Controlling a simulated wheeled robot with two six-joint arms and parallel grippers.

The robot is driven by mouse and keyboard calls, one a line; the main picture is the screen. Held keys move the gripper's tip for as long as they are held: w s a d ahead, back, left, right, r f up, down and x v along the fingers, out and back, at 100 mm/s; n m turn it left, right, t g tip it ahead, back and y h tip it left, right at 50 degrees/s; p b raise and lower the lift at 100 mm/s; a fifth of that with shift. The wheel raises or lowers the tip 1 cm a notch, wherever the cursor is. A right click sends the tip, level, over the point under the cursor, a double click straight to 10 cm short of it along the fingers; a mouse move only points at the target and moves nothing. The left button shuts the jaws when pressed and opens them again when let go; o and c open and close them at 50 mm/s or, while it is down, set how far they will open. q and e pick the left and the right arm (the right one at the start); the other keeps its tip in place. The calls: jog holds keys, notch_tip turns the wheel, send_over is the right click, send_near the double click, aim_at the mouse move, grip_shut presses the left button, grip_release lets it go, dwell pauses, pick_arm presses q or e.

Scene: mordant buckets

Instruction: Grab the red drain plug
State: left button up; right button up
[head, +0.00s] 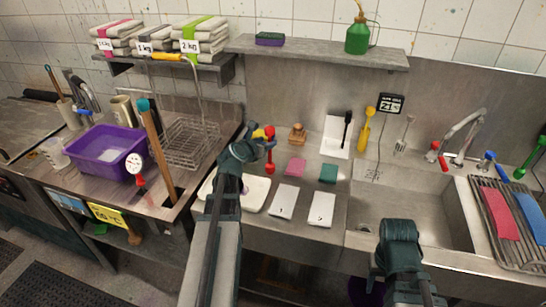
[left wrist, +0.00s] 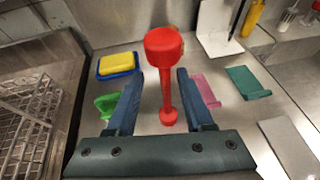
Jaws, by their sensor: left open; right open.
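The red drain plug (head: 270,136) stands upright on the steel counter, with a thick round head on a thin stem and a small knob low down. In the left wrist view the drain plug (left wrist: 165,80) shows between the two fingers, with a gap on each side. My left gripper (head: 262,146) is open around or just short of it; its blue fingers (left wrist: 158,100) do not visibly touch it. My right gripper (head: 401,240) is low over the front of the sink, empty as far as I see, its fingertips mostly hidden.
A yellow sponge on a blue dish (left wrist: 118,65) and a green item (left wrist: 108,105) lie left of the plug. Pink (head: 296,166) and green (head: 328,173) pads lie to its right. A wire basket (head: 190,143) stands left; the sink (head: 410,205) is right.

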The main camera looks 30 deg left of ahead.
pick_arm(q)
jog(key=x, duration=0.1)
jog(key=b+x, duration=0.1)
jog(key=x, duration=0.1)
jog(key=b+x, duration=0.1)
jog(key=x, duration=0.1)
jog(key=shift+w+d, duration=0.15)
jog(key=shift+d, duration=0.1)
jog(key=shift+d+r, duration=0.1)
jog(key=shift+c, duration=0.4)
grip_shut()
